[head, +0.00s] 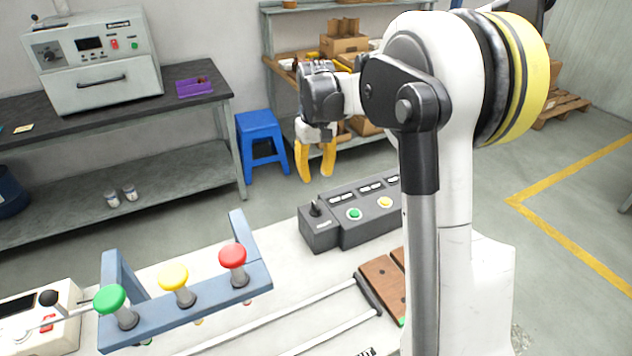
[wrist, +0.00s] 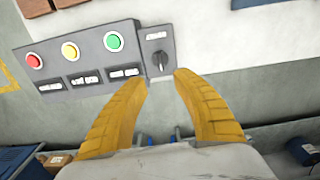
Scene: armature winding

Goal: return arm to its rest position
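My gripper (head: 316,165) hangs from my white and dark arm, with its yellow fingers pointing down. In the head view it appears above and beyond the control box. The fingers are spread apart with nothing between them. In the wrist view my gripper (wrist: 160,80) shows the same two yellow fingers, open and empty, with the control box beyond the tips. The dark control box (head: 348,225) has a black knob on its left end and green and yellow buttons. In the wrist view the control box (wrist: 85,65) shows red, yellow and green buttons and the knob.
A blue frame (head: 190,315) with green, yellow and red mushroom knobs stands on the white bench. A blue stool (head: 262,135) stands on the floor behind. A workbench (head: 150,125) at left carries a boxy instrument (head: 95,60). Shelves with boxes (head: 345,38) stand behind my gripper.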

